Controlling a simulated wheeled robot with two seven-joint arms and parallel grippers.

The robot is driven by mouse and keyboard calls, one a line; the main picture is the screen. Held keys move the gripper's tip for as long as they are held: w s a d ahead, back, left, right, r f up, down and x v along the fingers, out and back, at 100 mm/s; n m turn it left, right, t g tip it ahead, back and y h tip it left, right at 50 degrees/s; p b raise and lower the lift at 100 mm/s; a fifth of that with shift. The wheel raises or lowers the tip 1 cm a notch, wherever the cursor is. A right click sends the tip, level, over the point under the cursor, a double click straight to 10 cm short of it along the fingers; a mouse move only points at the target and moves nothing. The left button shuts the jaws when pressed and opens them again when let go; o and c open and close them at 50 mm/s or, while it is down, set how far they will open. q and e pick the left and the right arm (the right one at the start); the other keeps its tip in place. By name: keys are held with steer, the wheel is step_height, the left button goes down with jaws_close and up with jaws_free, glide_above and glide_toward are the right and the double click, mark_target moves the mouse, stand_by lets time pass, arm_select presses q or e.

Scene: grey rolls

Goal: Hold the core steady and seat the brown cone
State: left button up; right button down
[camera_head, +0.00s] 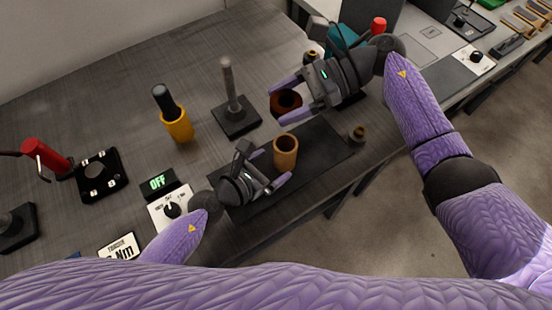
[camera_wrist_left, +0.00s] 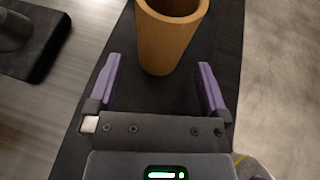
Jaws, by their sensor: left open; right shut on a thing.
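The core, a tan hollow cylinder (camera_head: 286,153), stands upright on a black mat (camera_head: 322,150), its open top facing up. It also shows at the top of the left wrist view (camera_wrist_left: 172,40). My left gripper (camera_head: 272,170) is open, its two fingers pointing at the core from the near left. In the left wrist view the core stands just ahead of the fingertips (camera_wrist_left: 160,70), with neither finger pressed on it. My right gripper (camera_head: 282,101) is shut on a dark reddish-brown hollow piece (camera_head: 287,104), apparently the brown cone, behind the core. Its lower part is hard to see.
A small brass-coloured piece (camera_head: 357,132) stands at the mat's right end. A grey post on a black base (camera_head: 236,118) and a yellow holder with a dark handle (camera_head: 177,124) stand behind left. A white dial box (camera_head: 172,208) is at left. The table's front edge is close.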

arm_select(q)
steer(key=x, duration=0.4)
steer(key=shift+w+d+f, duration=0.1)
steer(key=shift+d+f, duration=0.05)
steer(key=c, duration=1.2)
arm_select(e)
glide_above(287, 135)
steer(key=s, duration=0.2)
step_height(287, 135, down, 8)
steer(key=shift+a, duration=0.1)
stand_by(0.9)
steer(key=shift+f, duration=0.8)
jaws_free()
steer(key=v, duration=0.7)
steer(key=shift+d, duration=0.25)
